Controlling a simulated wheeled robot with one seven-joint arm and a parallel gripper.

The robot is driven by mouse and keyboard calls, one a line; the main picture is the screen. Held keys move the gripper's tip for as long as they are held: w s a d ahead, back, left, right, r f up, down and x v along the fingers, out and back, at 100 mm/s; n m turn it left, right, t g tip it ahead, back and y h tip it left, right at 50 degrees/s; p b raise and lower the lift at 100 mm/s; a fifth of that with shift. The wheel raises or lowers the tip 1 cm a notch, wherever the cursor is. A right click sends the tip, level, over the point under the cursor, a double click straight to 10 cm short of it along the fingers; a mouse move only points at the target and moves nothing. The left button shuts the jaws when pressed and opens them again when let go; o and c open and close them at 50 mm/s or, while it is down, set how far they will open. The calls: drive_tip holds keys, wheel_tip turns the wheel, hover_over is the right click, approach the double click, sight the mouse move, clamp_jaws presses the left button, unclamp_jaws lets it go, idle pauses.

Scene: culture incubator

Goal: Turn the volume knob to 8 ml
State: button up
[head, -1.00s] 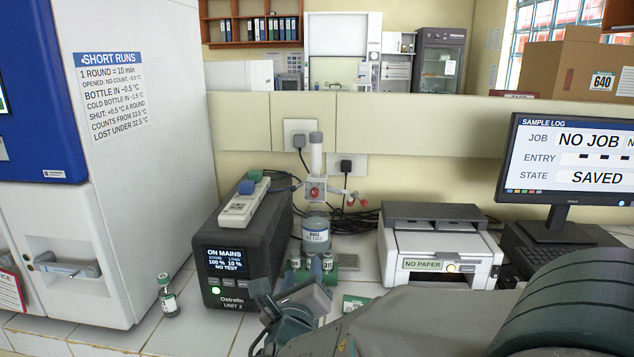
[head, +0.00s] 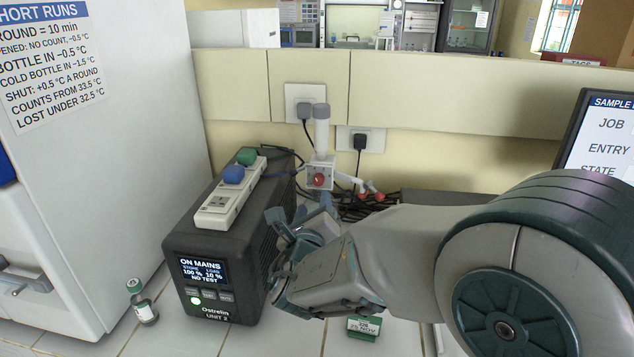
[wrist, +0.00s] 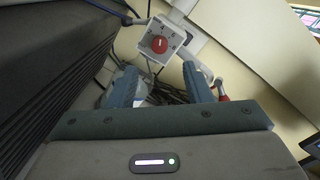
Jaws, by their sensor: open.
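The volume knob (head: 319,180) is a red round dial with a pale pointer mark. It sits on a light grey block of the dispenser (head: 321,135), which has a pale upright cylinder on top. In the wrist view the fingertips (wrist: 160,75) frame cables behind. The arm hides the dispenser's lower part and the bottle under it.
A black power unit (head: 222,285) reading ON MAINS stands close left of my gripper, with a power strip (head: 232,192) on top. A small bottle (head: 143,302) stands further left. A green-labelled card (head: 364,327) lies below my arm. Wall sockets (head: 361,140) and cables are behind.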

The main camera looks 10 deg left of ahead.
sight(318, 182)
drive_tip(key=w, duration=0.6)
drive_tip(key=w+a+p, duration=0.1)
drive_tip(key=w, duration=0.2)
drive_tip(key=shift+f, duration=0.1)
drive_tip(key=c, duration=1)
